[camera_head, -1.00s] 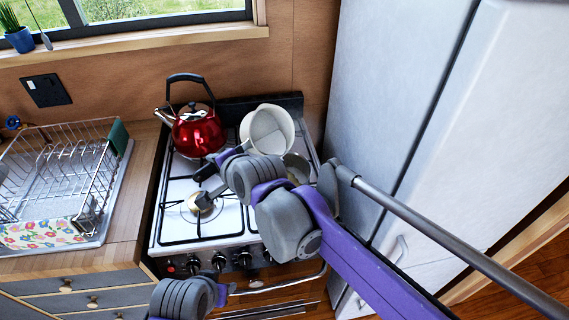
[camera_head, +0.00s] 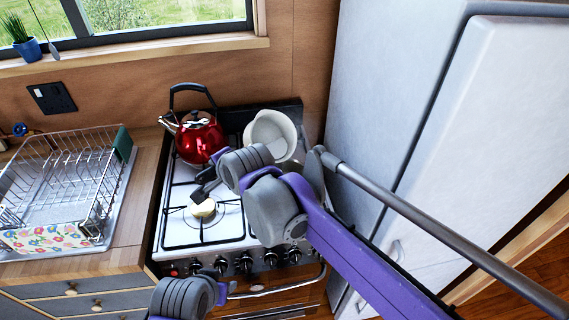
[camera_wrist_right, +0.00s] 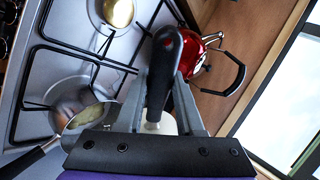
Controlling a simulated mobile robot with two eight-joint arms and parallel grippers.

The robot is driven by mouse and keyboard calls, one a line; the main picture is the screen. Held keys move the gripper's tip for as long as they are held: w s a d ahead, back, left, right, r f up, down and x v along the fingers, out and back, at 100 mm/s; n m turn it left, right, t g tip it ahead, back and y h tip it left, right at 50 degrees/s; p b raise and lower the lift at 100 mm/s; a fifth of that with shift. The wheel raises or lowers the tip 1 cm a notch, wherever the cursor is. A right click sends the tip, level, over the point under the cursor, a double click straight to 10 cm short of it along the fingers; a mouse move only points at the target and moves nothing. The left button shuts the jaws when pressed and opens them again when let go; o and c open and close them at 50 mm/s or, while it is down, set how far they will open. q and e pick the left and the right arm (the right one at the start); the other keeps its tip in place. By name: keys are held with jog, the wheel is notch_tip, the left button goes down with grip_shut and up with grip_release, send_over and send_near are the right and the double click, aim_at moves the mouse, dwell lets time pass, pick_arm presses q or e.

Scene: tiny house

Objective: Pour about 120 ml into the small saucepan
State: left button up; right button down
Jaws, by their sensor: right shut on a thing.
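A white saucepan (camera_head: 288,130) is held tilted above the back right of the stove, its open mouth showing in the head view. My right gripper (camera_wrist_right: 163,100) is shut on its black handle (camera_wrist_right: 166,62); my arm hides the fingertips in the head view. In the right wrist view, a smaller metal saucepan (camera_wrist_right: 72,92) stands on the hob, with something yellowish or a reflection inside. No stream of liquid shows. Only my left wrist shows at the bottom of the head view; its fingers are unclear.
A red kettle (camera_head: 200,138) stands at the back left of the stove and also shows in the wrist view (camera_wrist_right: 198,55). The front left burner (camera_head: 203,209) is bare. A dish rack (camera_head: 70,180) is on the left counter; a tall fridge (camera_head: 400,90) is close on the right.

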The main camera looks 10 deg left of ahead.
jog(key=shift+g+h, duration=0.4)
jog(key=shift+h, duration=0.3)
jog(key=w+r, duration=0.1)
jog(key=r, duration=0.1)
jog(key=w+a+r+p, duration=0.1)
jog(key=shift+w+r+p, duration=0.15)
jog(key=shift+r+p, duration=0.15)
jog(key=shift+r, duration=0.1)
pick_arm(q)
jog(key=w+r+p, duration=0.1)
jog(key=w+r, duration=0.2)
jog(key=r, duration=0.3)
jog(key=shift+w+r+t, duration=0.3)
jog(key=shift+r, duration=0.05)
pick_arm(e)
jog(key=w+a+f+g+h, duration=0.2)
jog(key=w+a+f, duration=0.1)
jog(key=f, duration=0.2)
jog(key=shift+w+a+m+g+h, duration=0.2)
jog(key=shift+a+m+g+h, duration=0.1)
jog(key=shift+a+g, duration=0.1)
jog(key=shift+w, duration=0.1)
jog(key=shift+f, duration=0.1)
